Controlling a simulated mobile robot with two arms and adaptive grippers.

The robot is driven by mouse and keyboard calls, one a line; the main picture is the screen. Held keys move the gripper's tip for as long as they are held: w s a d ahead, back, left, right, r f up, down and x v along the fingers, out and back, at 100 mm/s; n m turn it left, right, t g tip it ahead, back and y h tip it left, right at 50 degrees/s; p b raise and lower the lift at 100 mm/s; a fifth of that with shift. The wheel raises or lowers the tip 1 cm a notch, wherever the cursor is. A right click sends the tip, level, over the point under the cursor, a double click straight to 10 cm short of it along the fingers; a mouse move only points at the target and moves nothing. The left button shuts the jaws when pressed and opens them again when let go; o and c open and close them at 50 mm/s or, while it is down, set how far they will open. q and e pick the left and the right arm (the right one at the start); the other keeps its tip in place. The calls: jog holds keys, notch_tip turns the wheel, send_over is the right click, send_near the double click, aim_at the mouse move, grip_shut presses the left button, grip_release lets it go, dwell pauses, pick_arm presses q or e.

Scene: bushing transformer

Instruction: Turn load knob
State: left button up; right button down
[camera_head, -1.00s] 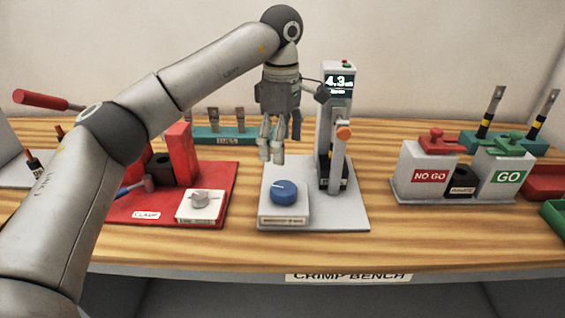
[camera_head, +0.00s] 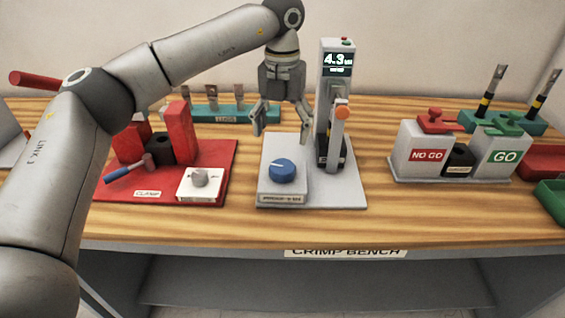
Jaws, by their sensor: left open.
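The blue round load knob (camera_head: 282,170) sits on a grey box at the front left of the grey press plate (camera_head: 340,195). A pale line marks the knob's top. My left gripper (camera_head: 281,128) hangs pointing down above and slightly behind the knob, with its fingers spread and nothing between them. It is apart from the knob. The press column (camera_head: 337,60) stands to the right of the gripper, with a display reading 4.3. My right gripper is not in view.
A red clamp base (camera_head: 220,160) with a grey knob (camera_head: 200,178) lies to the left. NO GO (camera_head: 428,158) and GO (camera_head: 503,157) blocks stand to the right. A teal rack (camera_head: 225,114) is behind. The wooden bench (camera_head: 340,228) is clear along the front.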

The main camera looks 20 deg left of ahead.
aim_at(282, 166)
pick_arm(q)
notch_tip(282, 166, down, 10)
jog(key=shift+f+p, duration=0.2)
jog(key=shift+p, duration=0.65)
jog(key=c, duration=1)
